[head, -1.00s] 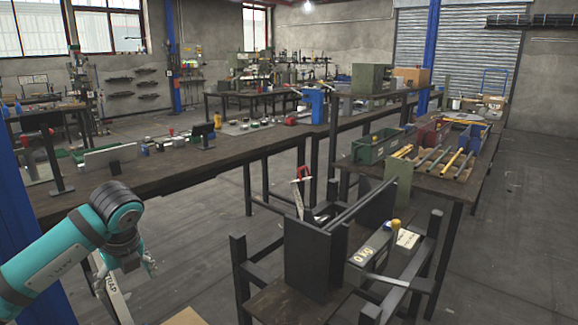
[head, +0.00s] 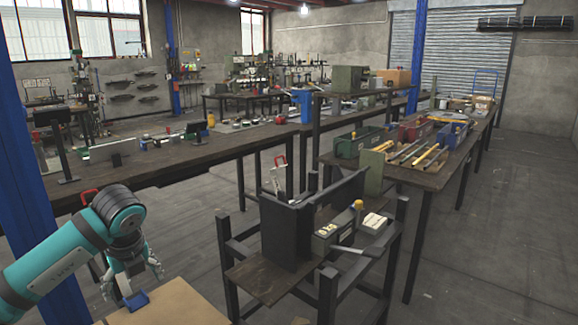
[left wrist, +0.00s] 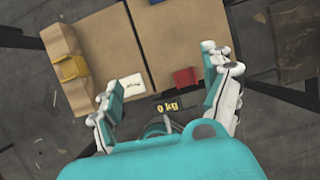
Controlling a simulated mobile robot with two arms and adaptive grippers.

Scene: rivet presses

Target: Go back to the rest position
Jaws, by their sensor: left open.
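My left gripper (head: 131,282) hangs from the teal arm at the lower left of the head view, pointing down. In the left wrist view its two fingers (left wrist: 165,88) stand wide apart with nothing between their tips. Below it is a brown board or bench top (head: 170,306). A small blue object (head: 136,300) lies there, just below the gripper in the head view. My right gripper does not show in either view.
A dark workbench (head: 200,155) runs behind. A low dark rack (head: 285,235) stands right of the arm, with grey floor (head: 450,260) beyond.

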